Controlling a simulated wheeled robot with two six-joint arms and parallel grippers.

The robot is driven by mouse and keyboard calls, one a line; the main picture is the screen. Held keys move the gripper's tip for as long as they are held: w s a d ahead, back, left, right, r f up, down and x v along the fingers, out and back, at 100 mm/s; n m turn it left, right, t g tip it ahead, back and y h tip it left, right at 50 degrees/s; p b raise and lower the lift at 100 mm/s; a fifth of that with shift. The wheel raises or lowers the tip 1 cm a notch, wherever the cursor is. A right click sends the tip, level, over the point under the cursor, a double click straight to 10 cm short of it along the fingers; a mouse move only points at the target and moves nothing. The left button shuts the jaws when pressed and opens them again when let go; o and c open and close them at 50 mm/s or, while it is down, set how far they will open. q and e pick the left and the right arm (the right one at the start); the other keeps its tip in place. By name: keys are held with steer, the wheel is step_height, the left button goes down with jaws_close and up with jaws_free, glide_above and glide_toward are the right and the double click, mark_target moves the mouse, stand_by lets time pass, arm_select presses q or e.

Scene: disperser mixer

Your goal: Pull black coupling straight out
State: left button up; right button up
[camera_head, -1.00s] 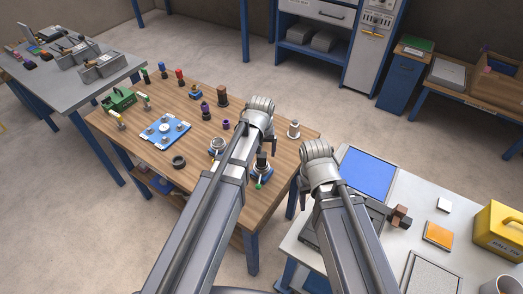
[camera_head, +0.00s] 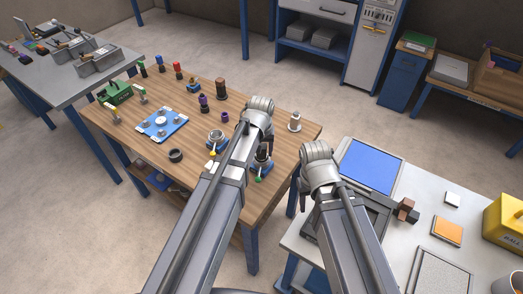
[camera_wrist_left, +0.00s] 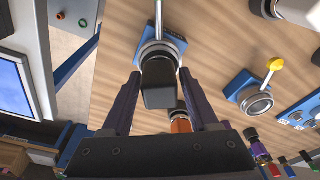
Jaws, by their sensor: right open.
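The black coupling (camera_wrist_left: 159,86) stands on a silver ring mount (camera_wrist_left: 160,50) on a blue base with a metal lever. In the left wrist view it sits between the two dark fingers of my left gripper (camera_wrist_left: 160,100), with gaps on both sides. My left gripper is open around it. In the head view the same blue mount, with a green-tipped lever (camera_head: 258,179), is beside my left arm, which partly hides it. My right gripper (camera_head: 304,195) hangs by the grey table's edge, mostly hidden by its own wrist.
A second blue mount (camera_head: 216,138) with a yellow-tipped lever is close by. Several coloured couplings, a blue plate (camera_head: 160,125) and a black ring (camera_head: 176,155) lie on the wooden table. A blue panel (camera_head: 370,170) is on the grey table at right.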

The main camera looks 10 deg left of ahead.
arm_select(q)
jaws_close()
steer(key=shift+c, duration=1.2)
jaws_free()
jaws_close()
steer(key=shift+r, duration=0.2)
steer(key=shift+r+p, duration=2.85)
steer(key=shift+p, duration=0.15)
steer(key=shift+r+p, duration=2)
steer(key=shift+p, duration=0.05)
